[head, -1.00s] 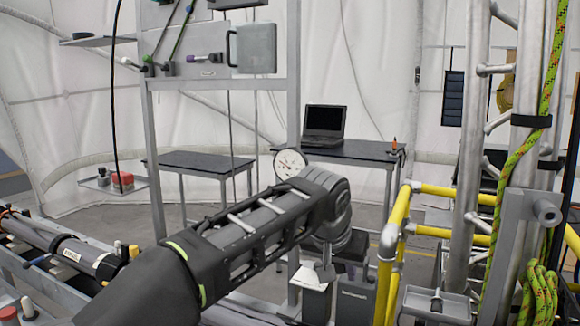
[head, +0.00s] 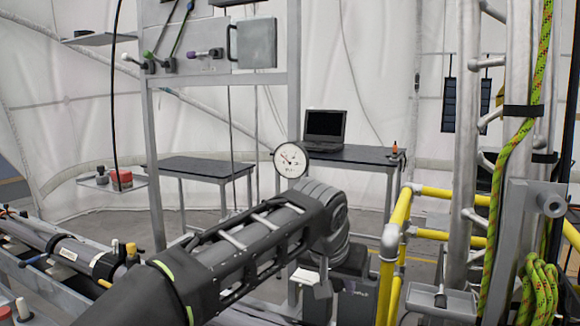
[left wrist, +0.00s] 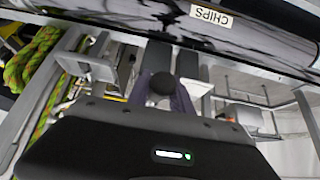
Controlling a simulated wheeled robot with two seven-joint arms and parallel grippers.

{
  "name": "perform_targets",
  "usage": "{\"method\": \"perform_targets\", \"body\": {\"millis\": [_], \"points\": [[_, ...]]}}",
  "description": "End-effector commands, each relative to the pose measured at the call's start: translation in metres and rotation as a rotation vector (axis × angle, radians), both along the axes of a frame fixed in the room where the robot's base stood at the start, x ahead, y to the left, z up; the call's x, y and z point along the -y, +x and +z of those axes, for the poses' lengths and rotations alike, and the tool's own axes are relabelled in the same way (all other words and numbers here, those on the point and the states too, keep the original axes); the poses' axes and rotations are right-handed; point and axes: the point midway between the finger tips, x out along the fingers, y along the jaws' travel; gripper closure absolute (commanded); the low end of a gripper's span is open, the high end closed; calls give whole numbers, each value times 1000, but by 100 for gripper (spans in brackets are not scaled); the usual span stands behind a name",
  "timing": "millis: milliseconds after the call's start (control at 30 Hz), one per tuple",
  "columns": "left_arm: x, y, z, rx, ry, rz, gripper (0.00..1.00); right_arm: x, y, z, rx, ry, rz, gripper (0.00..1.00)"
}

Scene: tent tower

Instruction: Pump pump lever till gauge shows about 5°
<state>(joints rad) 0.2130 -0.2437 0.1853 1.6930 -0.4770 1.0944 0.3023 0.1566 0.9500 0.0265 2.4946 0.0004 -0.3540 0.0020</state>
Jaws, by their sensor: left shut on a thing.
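The gauge (head: 291,160) is a round white dial in a dark rim, just above and behind my left wrist in the head view. Its face is clear of the arm, and a thin needle seems to point to the upper left. The numbers are too small to read. My left gripper (head: 318,283) is low behind the forearm, its fingers mostly hidden. In the left wrist view, my left gripper (left wrist: 168,90) is shut on the pump lever, whose dark round knob (left wrist: 160,84) shows at the fingers. The rest of the lever is hidden. My right gripper is out of view.
A yellow railing (head: 435,191) and a metal post with green rope (head: 543,285) stand close on the right. Behind are a table with a laptop (head: 325,125) and a lower table (head: 198,167). A lever panel (head: 195,25) hangs at upper left.

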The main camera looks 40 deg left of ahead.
Motion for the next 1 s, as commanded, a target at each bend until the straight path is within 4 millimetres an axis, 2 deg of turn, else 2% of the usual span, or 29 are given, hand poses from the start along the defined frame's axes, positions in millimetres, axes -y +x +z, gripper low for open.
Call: {"method": "perform_targets", "body": {"millis": [800, 1000], "points": [[2, -6, -40, -9, -3, 0, 100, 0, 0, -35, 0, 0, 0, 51], [3, -7, -42, -9, -3, 0, 100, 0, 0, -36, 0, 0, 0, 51]]}}
